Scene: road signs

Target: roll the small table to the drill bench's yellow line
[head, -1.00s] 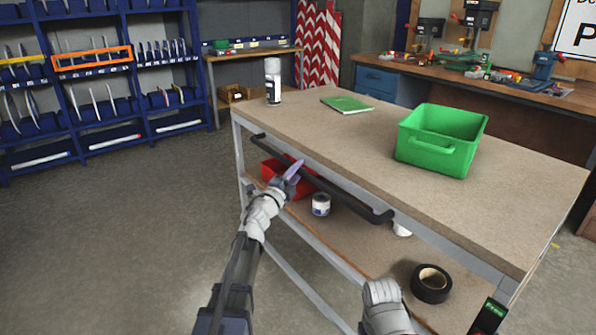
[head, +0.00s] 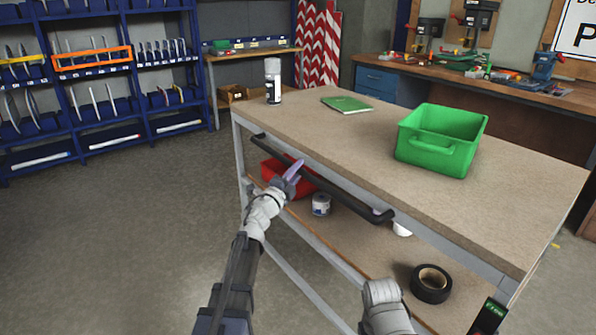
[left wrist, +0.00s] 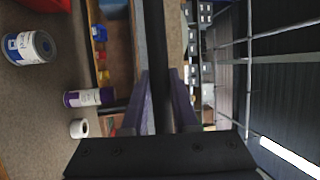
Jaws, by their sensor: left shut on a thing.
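The small table (head: 300,120) has a brown top, a grey metal frame and a lower shelf, and stands right in front of me. A black push bar (head: 335,190) runs along its near side. My left gripper (head: 293,170) is shut on this bar, towards its far end. In the left wrist view the bar (left wrist: 156,45) passes between the two purple fingers (left wrist: 165,100). The drill bench (head: 480,78), with drill presses on it, stands at the back right. A small yellow mark (head: 556,245) shows on the floor right of the table; I cannot tell if it is part of the line. My right gripper is not visible.
On the tabletop are a spray can (head: 273,82), a green book (head: 346,104) and a green bin (head: 441,140). The lower shelf holds a red bin (head: 275,174), a tin (head: 321,205) and black tape (head: 431,284). Blue racks (head: 100,80) stand at the left; floor before them is clear.

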